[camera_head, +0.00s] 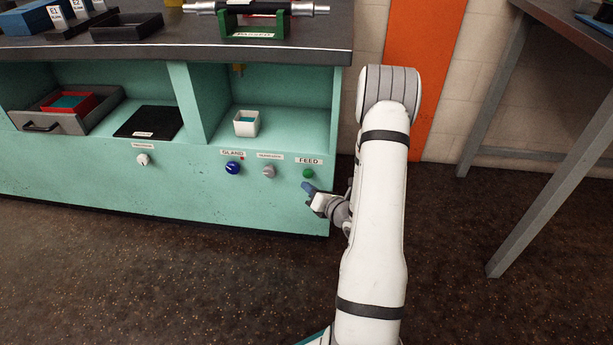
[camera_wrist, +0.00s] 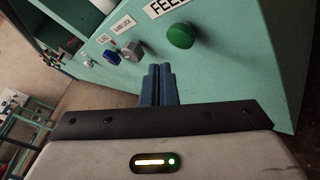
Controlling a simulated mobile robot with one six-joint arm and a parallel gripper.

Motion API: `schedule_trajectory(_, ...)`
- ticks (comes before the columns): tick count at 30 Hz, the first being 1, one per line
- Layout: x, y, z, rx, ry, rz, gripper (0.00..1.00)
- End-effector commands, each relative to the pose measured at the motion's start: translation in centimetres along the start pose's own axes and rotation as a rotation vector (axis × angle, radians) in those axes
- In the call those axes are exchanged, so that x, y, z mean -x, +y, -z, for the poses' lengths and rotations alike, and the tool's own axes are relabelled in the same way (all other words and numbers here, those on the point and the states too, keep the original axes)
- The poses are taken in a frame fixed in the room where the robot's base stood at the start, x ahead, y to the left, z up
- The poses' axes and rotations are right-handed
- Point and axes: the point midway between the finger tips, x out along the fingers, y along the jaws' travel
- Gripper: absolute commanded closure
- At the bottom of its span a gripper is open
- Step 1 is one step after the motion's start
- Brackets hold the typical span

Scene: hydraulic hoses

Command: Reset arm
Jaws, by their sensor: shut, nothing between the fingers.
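My gripper (camera_head: 308,188) is beside the front panel of the green workbench, just below the green FEED button (camera_head: 308,173). In the wrist view my gripper's blue fingers (camera_wrist: 158,72) are shut together with nothing between them. The FEED button (camera_wrist: 181,35) shows there to the upper right of the fingertips, apart from them. My white arm reaches up through the middle of the head view and partly covers the wall behind.
The green bench (camera_head: 100,185) has a blue knob (camera_head: 232,168), a grey knob (camera_head: 268,171) and a white knob (camera_head: 143,160) on its front. A white bin (camera_head: 246,123) stands in the open shelf. A dark table (camera_head: 520,130) is at right. Bare floor lies in front.

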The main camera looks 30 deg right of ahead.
Motion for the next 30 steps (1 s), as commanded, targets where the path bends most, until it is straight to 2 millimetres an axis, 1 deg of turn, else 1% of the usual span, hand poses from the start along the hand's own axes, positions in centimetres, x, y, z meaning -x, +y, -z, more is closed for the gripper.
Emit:
schedule_trajectory(6,1.0,0.8,0.8,-0.002,0.002,-0.001,1.00)
schedule_trajectory(20,1.1,0.9,0.9,-0.001,0.003,-0.003,1.00)
schedule_trajectory(22,1.0,1.4,0.6,0.007,0.008,-0.013,1.00)
schedule_trajectory(23,1.0,2.0,0.3,0.016,0.014,-0.024,1.00)
schedule_trajectory(26,0.8,5.8,-1.2,0.076,0.056,-0.105,1.00)
schedule_trajectory(29,0.9,12.2,-3.4,0.195,0.135,-0.250,1.00)
schedule_trajectory(30,1.2,15.3,-4.2,0.259,0.175,-0.322,1.00)
